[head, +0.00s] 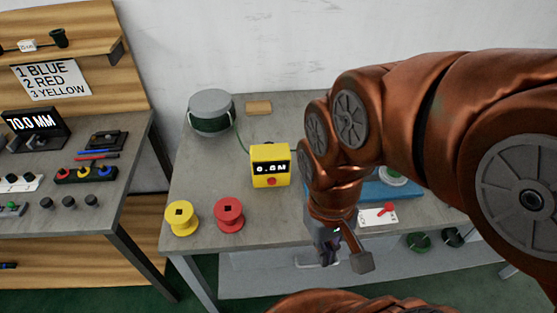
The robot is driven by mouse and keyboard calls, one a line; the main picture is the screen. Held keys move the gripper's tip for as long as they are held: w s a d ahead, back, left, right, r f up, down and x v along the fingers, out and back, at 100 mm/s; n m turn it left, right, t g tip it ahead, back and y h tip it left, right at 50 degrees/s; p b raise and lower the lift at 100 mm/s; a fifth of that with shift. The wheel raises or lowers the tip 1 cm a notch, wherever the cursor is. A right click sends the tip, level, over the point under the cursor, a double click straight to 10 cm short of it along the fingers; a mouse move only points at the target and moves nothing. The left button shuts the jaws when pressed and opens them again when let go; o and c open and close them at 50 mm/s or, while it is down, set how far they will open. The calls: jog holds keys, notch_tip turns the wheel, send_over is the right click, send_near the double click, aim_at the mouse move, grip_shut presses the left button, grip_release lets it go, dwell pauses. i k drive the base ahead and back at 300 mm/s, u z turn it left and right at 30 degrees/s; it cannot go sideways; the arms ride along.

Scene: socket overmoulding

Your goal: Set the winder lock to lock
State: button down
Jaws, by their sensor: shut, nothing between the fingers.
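A white plate with a red lever (385,209), which looks like the winder lock, lies near the front edge of the grey table, right of my gripper. The lever slants; the plate's marks are too small to read, so I cannot tell its setting. Behind it is a blue base (405,191) with a pale round part (392,177), partly hidden by my arm. My gripper (345,258) points down at the table's front edge, left of and nearer than the plate. It is shut and empty, apart from the lever.
A yellow meter (270,166) reading about 0.0M stands mid-table. Yellow (181,218) and red (229,214) spools stand at the front left. A green cable reel (211,113) is at the back left. Dark green coils (417,242) lie on the lower shelf.

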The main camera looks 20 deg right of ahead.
aim_at(389, 207)
jog(key=k, duration=0.6)
jog(key=z, duration=1)
jog(key=i, duration=0.5)
jog(key=z, duration=0.1)
jog(key=k, duration=0.5)
jog(key=u, duration=0.75)
